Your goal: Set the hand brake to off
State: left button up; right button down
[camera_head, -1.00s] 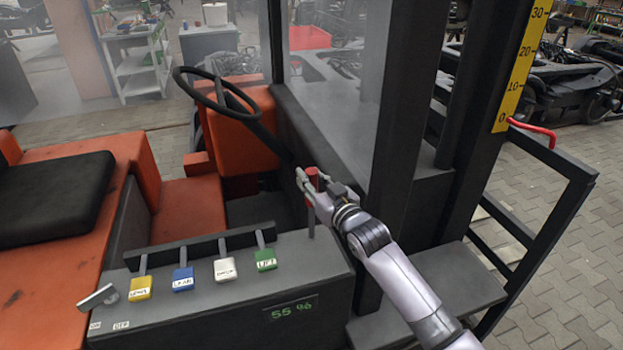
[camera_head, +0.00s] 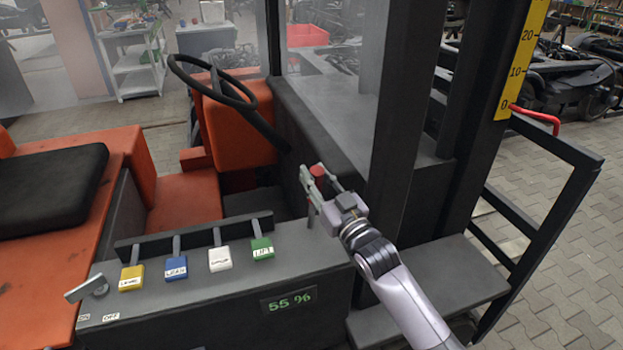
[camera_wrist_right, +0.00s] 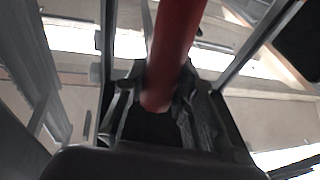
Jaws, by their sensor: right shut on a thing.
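The hand brake lever, with a red grip (camera_head: 317,171), stands at the far right end of the grey console, beside the front wall of the cab. My right gripper (camera_head: 314,183) is shut around its red grip, one finger on each side. In the right wrist view the red grip (camera_wrist_right: 172,50) runs down between the dark fingers of my gripper. The lever's lower end is partly hidden by the gripper. My left gripper is not in view.
A steering wheel (camera_head: 212,82) is behind. A dark mast post (camera_head: 405,120) stands close right of my gripper.

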jog(key=s+d+f+n+t+y+b, duration=0.1)
jog(key=s+f+t+y+b, duration=0.1)
jog(key=s+b, duration=0.3)
jog(key=shift+s+d+f+t+b, duration=0.25)
jog(key=shift+d+t+b, duration=0.15)
jog(key=shift+b, duration=0.65)
jog(key=shift+w+a+f, duration=0.1)
jog(key=c, duration=1.7)
grip_release()
jog(key=shift+o, duration=2)
jog(key=v, duration=1.2)
